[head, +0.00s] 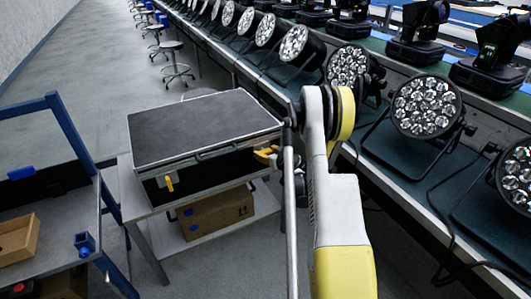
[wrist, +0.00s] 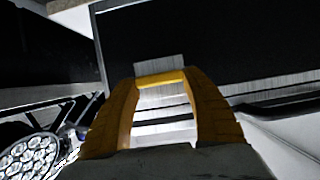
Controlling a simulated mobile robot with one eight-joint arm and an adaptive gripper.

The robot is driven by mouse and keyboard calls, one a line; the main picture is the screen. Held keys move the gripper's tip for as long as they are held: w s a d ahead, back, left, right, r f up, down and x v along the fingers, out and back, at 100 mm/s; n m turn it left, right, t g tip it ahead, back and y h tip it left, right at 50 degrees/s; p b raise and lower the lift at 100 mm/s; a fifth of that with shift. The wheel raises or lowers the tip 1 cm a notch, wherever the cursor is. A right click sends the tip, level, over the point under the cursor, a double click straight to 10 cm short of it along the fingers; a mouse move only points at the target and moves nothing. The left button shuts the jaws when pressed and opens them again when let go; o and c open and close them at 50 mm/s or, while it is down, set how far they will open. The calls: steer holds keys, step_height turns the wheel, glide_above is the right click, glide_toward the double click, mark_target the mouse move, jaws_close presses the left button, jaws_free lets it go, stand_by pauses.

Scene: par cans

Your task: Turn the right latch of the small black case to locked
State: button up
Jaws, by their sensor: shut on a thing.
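The small black case (head: 205,125) lies closed on a small grey table, with a dark top and metal edges. Its left latch (head: 169,183) is a yellow lever hanging upright on the front face. My gripper (head: 266,155) is at the right end of that front face and covers the right latch in the head view. In the wrist view my orange-yellow gripper fingers (wrist: 163,85) are closed on the yellow lever of the right latch (wrist: 162,78), which lies crosswise between the fingertips. A pale metal plate shows behind the lever. I cannot tell whether the latch is locked.
A cardboard box (head: 216,213) sits on the shelf under the case. A long bench (head: 385,150) with several par cans (head: 426,106) runs close along the right of my arm. A blue-framed cart (head: 66,130) stands at the left. Stools (head: 174,65) stand on open floor behind.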

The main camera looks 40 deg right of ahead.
stand_by(0.3)
steer(key=shift+d+m+y, duration=0.2)
steer(key=shift+m+y, duration=0.5)
steer(key=shift+m, duration=0.4)
steer(key=m+t+y, duration=0.1)
steer(key=m, duration=0.1)
steer(key=m+y, duration=0.1)
steer(key=shift+d+f+m+t, duration=0.15)
steer(key=shift+m+t, duration=0.25)
steer(key=m, duration=0.1)
steer(key=m+t+y, duration=0.1)
steer(key=m, duration=0.1)
steer(key=shift+d+f+y, duration=0.1)
steer(key=shift+f+y, duration=0.05)
steer(key=shift+y, duration=0.15)
steer(key=m+t, duration=0.1)
steer(key=m, duration=0.1)
steer(key=m+t, duration=0.1)
steer(key=m, duration=0.1)
steer(key=shift+f+y, duration=0.15)
steer(key=shift+y, duration=0.25)
steer(key=shift+m, duration=0.4)
steer(key=o, duration=1.2)
